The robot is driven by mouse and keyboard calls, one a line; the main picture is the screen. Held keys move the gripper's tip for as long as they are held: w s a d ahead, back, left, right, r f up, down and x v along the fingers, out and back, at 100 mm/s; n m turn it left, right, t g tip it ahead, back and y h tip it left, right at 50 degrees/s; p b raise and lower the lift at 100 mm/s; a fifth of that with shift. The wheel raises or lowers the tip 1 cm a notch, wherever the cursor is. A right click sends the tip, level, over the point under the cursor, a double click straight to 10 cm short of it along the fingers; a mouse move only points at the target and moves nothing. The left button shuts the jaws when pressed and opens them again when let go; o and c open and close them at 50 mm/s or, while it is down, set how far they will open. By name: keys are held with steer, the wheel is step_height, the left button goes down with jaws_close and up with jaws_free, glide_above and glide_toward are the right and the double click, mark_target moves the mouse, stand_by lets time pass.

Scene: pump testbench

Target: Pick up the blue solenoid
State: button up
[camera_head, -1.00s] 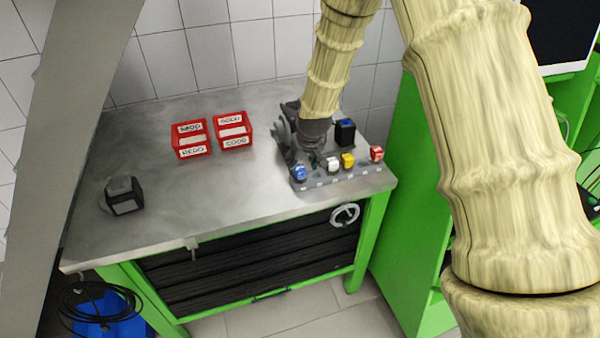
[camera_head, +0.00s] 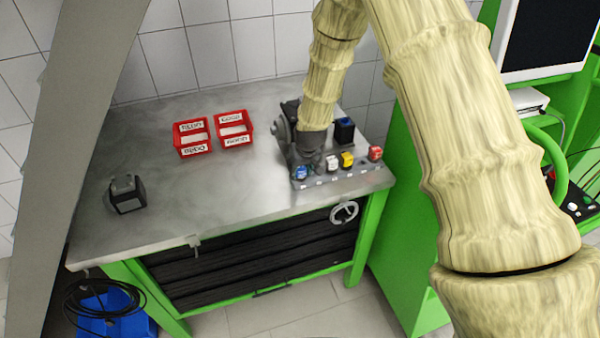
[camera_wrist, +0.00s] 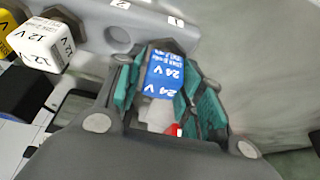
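The blue solenoid (camera_wrist: 165,75), marked 24 V, is between the two teal-padded fingers of my gripper (camera_wrist: 168,88) in the wrist view. The fingers stand on both sides of it with what looks like a small gap, so the gripper looks open around it. In the head view the blue solenoid (camera_head: 301,173) is at the left end of the grey rack's front row. My gripper (camera_head: 308,158) is down right beside it there, its fingertips mostly hidden.
A white solenoid (camera_head: 332,162), a yellow one (camera_head: 347,159) and a red one (camera_head: 375,153) stand along the grey rack (camera_head: 345,183). A dark blue-topped block (camera_head: 344,130) stands behind.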

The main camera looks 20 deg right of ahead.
steer(key=c, duration=0.3)
